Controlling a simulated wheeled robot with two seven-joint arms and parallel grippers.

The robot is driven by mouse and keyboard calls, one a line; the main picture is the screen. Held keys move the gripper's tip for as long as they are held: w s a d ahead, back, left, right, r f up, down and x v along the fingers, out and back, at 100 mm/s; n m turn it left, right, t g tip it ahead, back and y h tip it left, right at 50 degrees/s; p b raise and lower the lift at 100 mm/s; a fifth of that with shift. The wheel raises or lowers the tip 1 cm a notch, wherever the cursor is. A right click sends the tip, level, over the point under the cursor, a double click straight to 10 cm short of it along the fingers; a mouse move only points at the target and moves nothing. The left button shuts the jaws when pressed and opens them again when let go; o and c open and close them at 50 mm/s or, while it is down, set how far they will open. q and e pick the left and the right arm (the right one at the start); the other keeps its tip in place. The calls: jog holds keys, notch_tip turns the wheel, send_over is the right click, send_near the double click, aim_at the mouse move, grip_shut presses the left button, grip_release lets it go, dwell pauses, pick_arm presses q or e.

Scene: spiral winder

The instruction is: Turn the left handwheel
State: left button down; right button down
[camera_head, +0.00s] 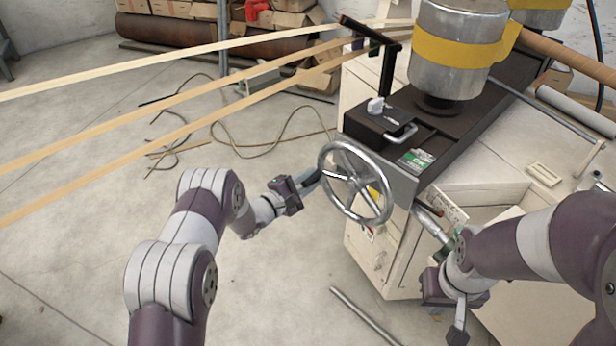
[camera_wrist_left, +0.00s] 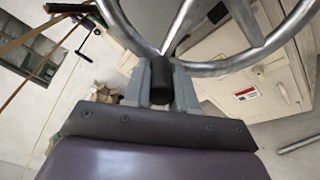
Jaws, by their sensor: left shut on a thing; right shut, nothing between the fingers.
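The left handwheel (camera_head: 355,182) is a shiny metal ring with spokes, mounted on the near end of the machine. It also fills the top of the left wrist view (camera_wrist_left: 222,66). My left gripper (camera_head: 310,182) is at the wheel's left rim. In the left wrist view its fingers (camera_wrist_left: 162,85) are closed around a black cylindrical handle (camera_wrist_left: 163,78) at the rim. My right gripper (camera_head: 458,330) is shut and empty, hanging low to the right of the wheel, apart from it.
The winder's dark top (camera_head: 430,125) carries a metal cylinder with a yellow band (camera_head: 460,45). A cream cabinet (camera_head: 375,250) stands below the wheel. Wooden strips (camera_head: 180,95) cross the left side. A metal rod (camera_head: 362,315) lies on the floor. Open floor lies at left.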

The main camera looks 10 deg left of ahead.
pick_arm(q)
jog(key=shift+f, duration=0.25)
dwell(0.3)
jog(key=c, duration=0.9)
grip_release()
jog(key=v, duration=1.2)
jog(key=shift+s+a, duration=0.15)
jog(key=shift+s, duration=0.2)
